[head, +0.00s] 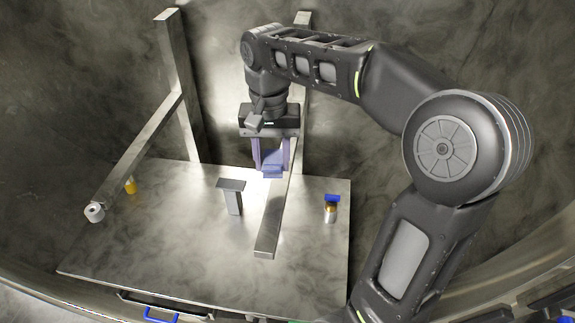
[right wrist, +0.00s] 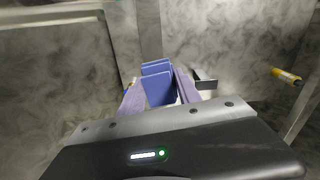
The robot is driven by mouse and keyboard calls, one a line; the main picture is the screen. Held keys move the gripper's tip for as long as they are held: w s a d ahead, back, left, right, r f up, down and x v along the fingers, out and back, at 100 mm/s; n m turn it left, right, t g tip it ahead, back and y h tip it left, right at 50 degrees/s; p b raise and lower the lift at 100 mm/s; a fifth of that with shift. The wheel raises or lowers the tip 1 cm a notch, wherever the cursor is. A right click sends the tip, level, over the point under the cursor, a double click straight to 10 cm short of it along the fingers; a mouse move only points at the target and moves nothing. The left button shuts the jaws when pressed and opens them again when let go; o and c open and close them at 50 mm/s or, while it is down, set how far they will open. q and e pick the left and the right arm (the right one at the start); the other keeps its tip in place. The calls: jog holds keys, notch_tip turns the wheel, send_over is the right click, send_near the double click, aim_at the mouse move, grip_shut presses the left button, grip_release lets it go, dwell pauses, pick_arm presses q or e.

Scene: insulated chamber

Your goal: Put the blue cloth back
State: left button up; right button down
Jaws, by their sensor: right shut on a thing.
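The blue cloth (head: 272,161) is between the fingers of my right gripper (head: 271,168), high above the back part of the metal table. In the right wrist view the cloth (right wrist: 158,88) shows as folded, flat blue layers between the two purplish fingers of the right gripper (right wrist: 158,100). The gripper is shut on it, and the cloth appears clear of the table. The fingers hide part of its sides. My left gripper is not in view.
A T-shaped metal stand (head: 232,190) rises from the table (head: 180,240). A blue-topped jar (head: 331,210) stands right. A white roll (head: 95,212) and yellow bottle (head: 131,187) are at left. The front table area is clear.

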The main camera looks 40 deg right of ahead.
jog(key=w+a+f+n+b, duration=0.3)
jog(key=w+a+f+n, duration=0.5)
jog(key=w+a+f, duration=0.3)
jog(key=a+f, duration=0.3)
jog(key=f, duration=0.3)
jog(key=shift+w+a, duration=0.2)
jog(key=shift+f, duration=0.1)
